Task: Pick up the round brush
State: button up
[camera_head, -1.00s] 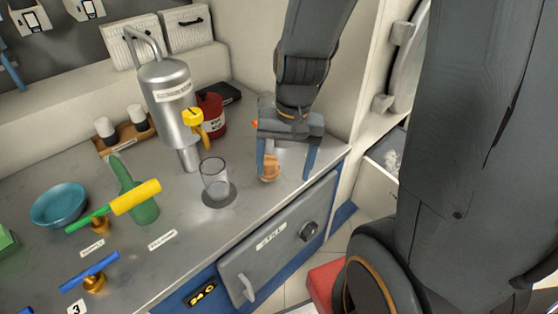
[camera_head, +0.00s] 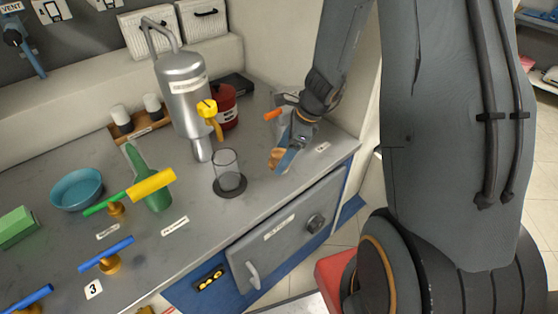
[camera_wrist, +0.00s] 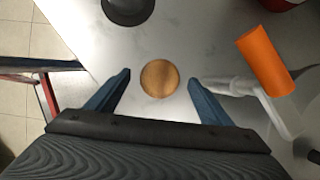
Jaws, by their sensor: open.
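The round brush shows in the wrist view as a round brown wooden top (camera_wrist: 159,78), on the grey counter. It lies between and slightly forward of the two blue fingers of my gripper (camera_wrist: 160,84), with a gap on each side. In the head view the brush (camera_head: 276,159) is a small brown shape near the counter's front right, partly hidden by my gripper (camera_head: 287,153). My gripper is open above it, pointing down, and holds nothing.
An orange roller (camera_wrist: 265,60) with a pale handle lies close to my right finger. A glass (camera_head: 228,170) on a dark round base stands left of the brush. A steel canister (camera_head: 186,95) and a red container (camera_head: 224,107) stand behind. The counter front edge is near.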

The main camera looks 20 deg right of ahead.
aim_at(279, 153)
jog(key=shift+x, duration=1.35)
jog(key=c, duration=1.3)
jog(key=shift+o, duration=0.2)
jog(key=shift+r, duration=0.15)
notch_tip(279, 153, up, 18)
